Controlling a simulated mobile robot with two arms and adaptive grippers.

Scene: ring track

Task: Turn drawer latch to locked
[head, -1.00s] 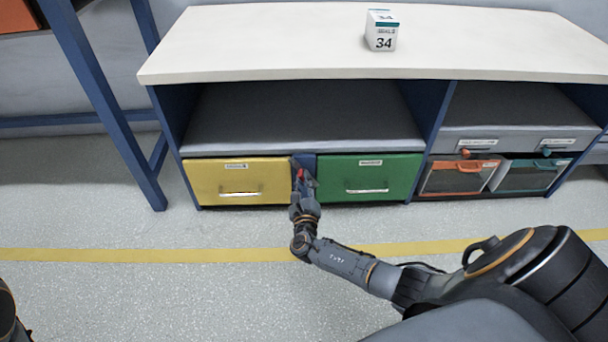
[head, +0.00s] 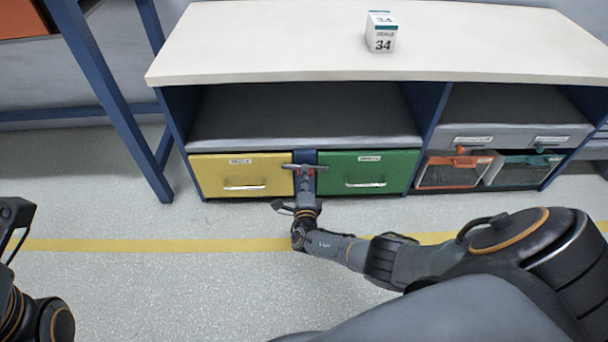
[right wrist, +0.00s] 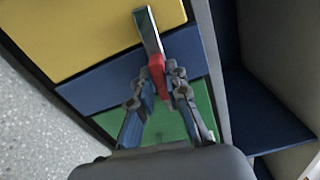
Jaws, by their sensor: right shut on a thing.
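The drawer latch has a red part (right wrist: 157,75) and a grey metal bar (right wrist: 149,32). It sits on the blue post (right wrist: 130,78) between the yellow drawer (head: 242,172) and the green drawer (head: 368,171). In the right wrist view the bar reaches over the yellow drawer's face. My right gripper (head: 305,170) is at the post in the head view. In the right wrist view its fingers (right wrist: 160,88) are shut on the red part from both sides. Both drawers look closed. Part of my left gripper (head: 15,215) shows at the left edge, away from the latch; its jaws are unclear.
An orange bin (head: 455,171) and a teal bin (head: 525,168) sit at the lower right of the cabinet. A white box marked 34 (head: 381,32) stands on the pale worktop (head: 270,40). A blue frame leg (head: 115,110) stands at left. The floor in front is clear.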

